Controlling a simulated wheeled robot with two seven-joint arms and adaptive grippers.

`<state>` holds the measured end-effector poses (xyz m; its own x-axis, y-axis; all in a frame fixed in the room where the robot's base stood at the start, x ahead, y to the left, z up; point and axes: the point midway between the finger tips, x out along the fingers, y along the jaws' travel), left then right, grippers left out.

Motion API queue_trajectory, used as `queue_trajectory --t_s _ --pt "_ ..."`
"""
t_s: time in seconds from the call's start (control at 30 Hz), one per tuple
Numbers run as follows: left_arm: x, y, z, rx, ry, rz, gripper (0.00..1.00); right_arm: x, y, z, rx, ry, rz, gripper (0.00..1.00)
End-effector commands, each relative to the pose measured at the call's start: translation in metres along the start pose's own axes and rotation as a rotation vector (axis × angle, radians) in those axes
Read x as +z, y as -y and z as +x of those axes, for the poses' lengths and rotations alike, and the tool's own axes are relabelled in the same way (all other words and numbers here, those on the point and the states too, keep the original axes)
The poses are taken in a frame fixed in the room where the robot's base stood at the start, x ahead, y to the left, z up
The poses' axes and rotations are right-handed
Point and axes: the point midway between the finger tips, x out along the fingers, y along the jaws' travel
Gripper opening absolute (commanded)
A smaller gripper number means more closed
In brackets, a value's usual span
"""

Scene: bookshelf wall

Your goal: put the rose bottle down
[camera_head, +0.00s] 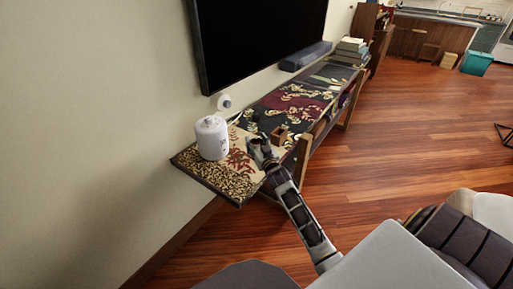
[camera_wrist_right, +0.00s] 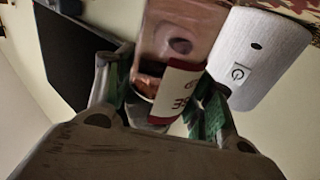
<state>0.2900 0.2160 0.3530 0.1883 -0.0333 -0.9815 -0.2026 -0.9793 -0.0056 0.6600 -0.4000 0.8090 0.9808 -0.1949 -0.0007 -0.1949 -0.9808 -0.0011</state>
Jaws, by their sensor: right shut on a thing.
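My right gripper (camera_head: 262,151) is over the near part of the shelf top, to the right of the white cylinder. In the right wrist view its two fingers (camera_wrist_right: 158,92) are closed around a small bottle (camera_wrist_right: 180,91) with a white and red label, which I take to be the rose bottle. The fingers hide part of the bottle. In the head view the bottle is too small and covered to make out. I cannot tell whether its base touches the shelf top. My left gripper is not in view.
The white cylinder (camera_head: 212,138) with a power mark stands on the patterned shelf top (camera_head: 221,179). A small brown wooden box (camera_head: 279,135) is just beyond my gripper. A dark screen (camera_head: 258,38) hangs above. Bare shelf top lies in front of the cylinder.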

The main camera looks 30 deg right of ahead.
Motion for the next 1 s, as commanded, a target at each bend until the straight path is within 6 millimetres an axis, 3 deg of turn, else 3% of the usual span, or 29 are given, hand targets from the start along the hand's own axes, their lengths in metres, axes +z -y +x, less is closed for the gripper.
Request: queue_trajectory --t_s 0.27,0.63,1.0 --pt "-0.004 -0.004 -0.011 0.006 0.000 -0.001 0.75 0.011 0.000 0.000 0.000 -0.002 0.000 0.14" --pt "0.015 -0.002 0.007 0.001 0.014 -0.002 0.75 0.020 0.000 0.000 0.000 -0.004 -0.001 0.14" --pt "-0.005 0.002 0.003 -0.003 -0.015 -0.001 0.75 0.021 0.000 0.000 0.000 -0.004 -0.001 0.14"
